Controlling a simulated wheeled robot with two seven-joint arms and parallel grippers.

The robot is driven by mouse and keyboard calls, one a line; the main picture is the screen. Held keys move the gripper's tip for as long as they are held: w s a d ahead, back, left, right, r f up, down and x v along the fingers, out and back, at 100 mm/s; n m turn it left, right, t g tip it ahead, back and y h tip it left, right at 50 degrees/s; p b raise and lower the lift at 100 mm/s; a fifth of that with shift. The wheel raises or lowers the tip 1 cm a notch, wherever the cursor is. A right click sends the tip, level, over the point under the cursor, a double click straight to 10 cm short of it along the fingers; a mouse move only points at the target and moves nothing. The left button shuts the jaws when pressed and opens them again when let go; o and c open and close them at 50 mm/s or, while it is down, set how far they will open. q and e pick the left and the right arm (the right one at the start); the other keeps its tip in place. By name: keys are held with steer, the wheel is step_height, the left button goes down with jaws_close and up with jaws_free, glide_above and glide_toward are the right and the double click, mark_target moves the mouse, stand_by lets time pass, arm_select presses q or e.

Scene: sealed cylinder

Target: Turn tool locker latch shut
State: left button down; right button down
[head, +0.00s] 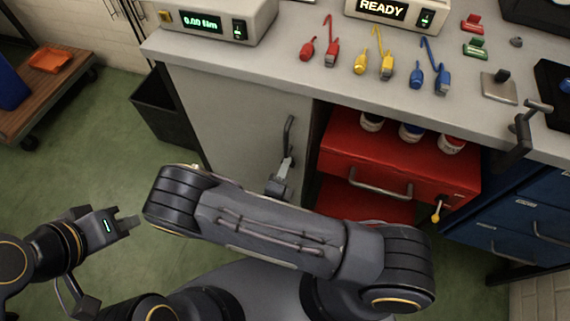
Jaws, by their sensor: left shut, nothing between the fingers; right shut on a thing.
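The grey tool locker door (235,115) is under the bench and looks closed or nearly so. Its dark latch handle (289,128) is near the door's right edge and points roughly up and down. My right gripper (287,164) is shut on the lower end of the latch handle; its wrist is partly hidden behind my forearm. My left gripper (129,222) is shut and empty, low on the left over the green floor, well away from the locker.
Blue drawers (500,215) are further right. A black bin (165,110) stands left of the locker. The bench top (290,60) carries coloured tools and displays. A wooden cart (45,100) is far left.

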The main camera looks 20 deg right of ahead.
steer(key=shift+n, duration=0.5)
steer(key=c, duration=1.5)
jaws_free()
